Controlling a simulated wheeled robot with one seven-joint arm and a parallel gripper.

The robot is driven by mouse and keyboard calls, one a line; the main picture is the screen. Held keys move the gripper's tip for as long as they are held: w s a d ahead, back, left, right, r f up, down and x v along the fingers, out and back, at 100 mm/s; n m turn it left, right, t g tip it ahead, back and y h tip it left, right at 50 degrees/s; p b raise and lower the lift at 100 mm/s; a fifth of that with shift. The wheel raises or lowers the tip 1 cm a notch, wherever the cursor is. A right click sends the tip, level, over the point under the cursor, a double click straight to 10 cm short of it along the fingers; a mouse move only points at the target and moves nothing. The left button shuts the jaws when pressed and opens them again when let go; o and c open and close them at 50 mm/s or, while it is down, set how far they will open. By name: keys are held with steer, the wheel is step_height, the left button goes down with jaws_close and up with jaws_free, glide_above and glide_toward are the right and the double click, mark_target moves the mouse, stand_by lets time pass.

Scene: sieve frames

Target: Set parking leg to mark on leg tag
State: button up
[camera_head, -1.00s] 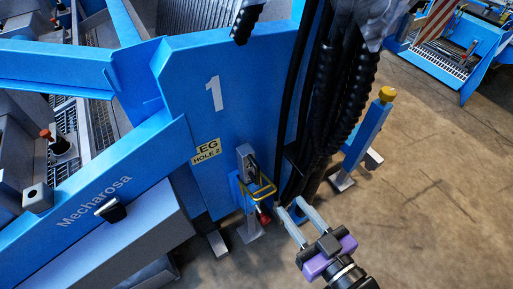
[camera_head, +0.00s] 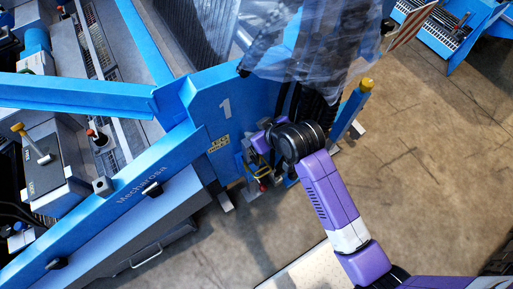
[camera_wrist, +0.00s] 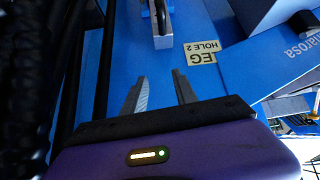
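The yellow leg tag (camera_head: 219,143) on the blue panel reads "LEG HOLE 2" in the wrist view (camera_wrist: 202,52), upside down. The blue parking leg (camera_head: 242,172) stands beside and below the tag, with a yellow loop handle (camera_head: 262,172) and a red knob (camera_head: 263,187) by it. Its pin and holes are too small or hidden to read. In the wrist view a grey bracket (camera_wrist: 163,41) shows ahead of my gripper (camera_wrist: 158,75). My gripper is open, with nothing between its fingers, facing the blue panel. My wrist hides its fingertips in the head view.
Black hoses (camera_wrist: 45,70) hang close on the wrist view's left. A blue post with a yellow cap (camera_head: 367,84) stands right of my arm. Clear plastic sheeting (camera_head: 315,45) hangs above. Concrete floor (camera_head: 435,165) is free at right.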

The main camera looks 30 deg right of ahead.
mark_target(258, 157)
steer(key=s+f+g, duration=0.1)
steer(key=s, duration=0.1)
steer(key=s+f+g, duration=0.1)
steer(key=f, duration=0.1)
steer(key=s+a+f+g, duration=0.1)
steer(key=s+f, duration=0.1)
steer(key=shift+s+f+n+g+y, duration=0.15)
steer(key=shift+s+n+g+y, duration=0.15)
steer(key=shift+n, duration=0.1)
steer(key=shift+f, duration=0.25)
steer(key=b+x, duration=0.1)
steer(key=x, duration=0.6)
steer(key=shift+f, duration=0.1)
jaws_close()
stand_by(0.5)
